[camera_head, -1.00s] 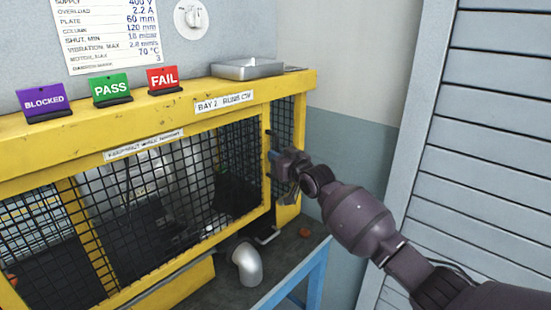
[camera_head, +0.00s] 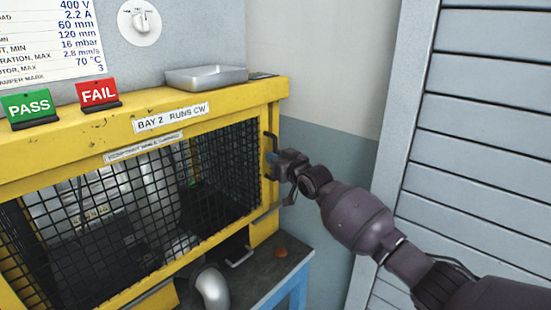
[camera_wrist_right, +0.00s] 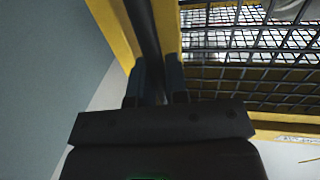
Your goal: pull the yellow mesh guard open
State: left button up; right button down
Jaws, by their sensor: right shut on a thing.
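The yellow mesh guard (camera_head: 225,165) is the black mesh front of the yellow enclosure in the head view. Its mesh also shows at upper right in the right wrist view (camera_wrist_right: 240,65). A dark upright handle (camera_head: 270,143) stands at its right end. My right gripper (camera_head: 272,160) is at this handle, coming in from the right. In the right wrist view the dark bar of the handle (camera_wrist_right: 145,35) runs between the two fingers, and the jaws are shut on it. The fingers partly hide the handle. My left gripper is not in view.
PASS (camera_head: 30,105) and FAIL (camera_head: 98,92) signs and a metal tray (camera_head: 206,77) sit on the enclosure's top. A curved metal pipe (camera_head: 212,287) stands below. A grey slatted panel (camera_head: 475,130) is on the right, behind my arm. Bare wall lies between.

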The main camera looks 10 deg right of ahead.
jog(key=shift+w+d, duration=0.15)
jog(key=shift+d, duration=0.2)
jog(key=c, duration=1.1)
grip_release()
jog(key=shift+c, duration=0.2)
jog(key=v, duration=1)
jog(key=shift+s+d, duration=0.15)
jog(key=shift+s, duration=0.2)
